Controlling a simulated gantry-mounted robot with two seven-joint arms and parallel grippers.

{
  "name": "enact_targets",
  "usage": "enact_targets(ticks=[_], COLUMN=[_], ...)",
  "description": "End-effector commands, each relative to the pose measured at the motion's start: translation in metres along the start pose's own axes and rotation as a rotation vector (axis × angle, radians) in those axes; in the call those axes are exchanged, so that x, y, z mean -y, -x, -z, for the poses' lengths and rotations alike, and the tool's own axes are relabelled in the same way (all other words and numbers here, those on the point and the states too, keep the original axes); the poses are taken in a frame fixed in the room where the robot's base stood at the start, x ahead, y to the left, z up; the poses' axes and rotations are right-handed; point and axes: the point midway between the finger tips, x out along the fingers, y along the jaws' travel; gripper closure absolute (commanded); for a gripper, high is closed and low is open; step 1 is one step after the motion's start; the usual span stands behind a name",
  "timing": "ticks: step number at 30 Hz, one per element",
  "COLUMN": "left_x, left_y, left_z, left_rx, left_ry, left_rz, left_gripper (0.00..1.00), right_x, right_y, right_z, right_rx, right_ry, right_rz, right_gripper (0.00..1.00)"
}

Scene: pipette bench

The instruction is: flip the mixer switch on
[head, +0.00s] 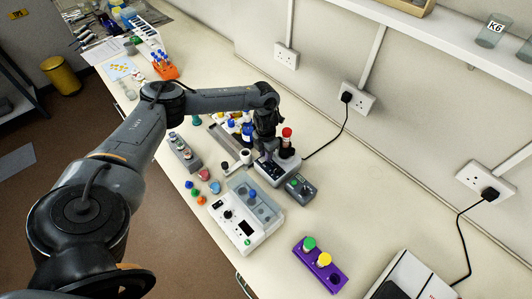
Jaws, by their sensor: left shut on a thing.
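The mixer (277,181) looks to be the small grey-and-dark unit in the middle of the bench, with a black cable running to a wall socket. A red-capped tube (287,133) stands upright at it, its lower part dark. My left gripper (268,156) points down close over the mixer, just left of the tube. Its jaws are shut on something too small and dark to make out. The mixer's switch cannot be told apart here. My right gripper is not in view.
A white-and-grey instrument (247,222) with a knob stands in front. A purple rack (321,264) with green and yellow caps is at the lower right. A grey rack (183,153) and several small coloured caps lie left. The bench between mixer and purple rack is partly clear.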

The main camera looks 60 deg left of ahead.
Motion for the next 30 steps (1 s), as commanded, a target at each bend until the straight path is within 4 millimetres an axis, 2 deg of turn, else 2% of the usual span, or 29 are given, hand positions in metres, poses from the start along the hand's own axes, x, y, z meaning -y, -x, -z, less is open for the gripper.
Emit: enact_targets(ticks=[5,9,16,27,28,30], left_x=[-0.0010,-0.0022,-0.0015,-0.0008,-0.0008,-0.0007], left_y=[-0.0006,-0.0003,-0.0009,0.0013,0.0013,0.0014], left_z=[0.0024,0.0066,0.0089,0.0079,0.0079,0.0079], left_rx=[0.025,0.105,0.235,0.260,0.260,0.260], left_ry=[-0.001,-0.003,0.000,0.002,0.002,0.001], left_rz=[-0.002,-0.003,-0.003,-0.002,-0.002,-0.002], left_gripper=[1.00,1.00,1.00,1.00,0.74,0.63], right_x=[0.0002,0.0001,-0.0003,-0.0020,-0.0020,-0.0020], right_y=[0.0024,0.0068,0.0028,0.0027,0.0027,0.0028], right_z=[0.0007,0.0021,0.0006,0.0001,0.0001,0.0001], right_rx=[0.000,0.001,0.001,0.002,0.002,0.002], right_ry=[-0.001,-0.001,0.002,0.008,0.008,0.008], right_rz=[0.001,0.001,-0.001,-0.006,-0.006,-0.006], right_gripper=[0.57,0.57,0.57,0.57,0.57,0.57])
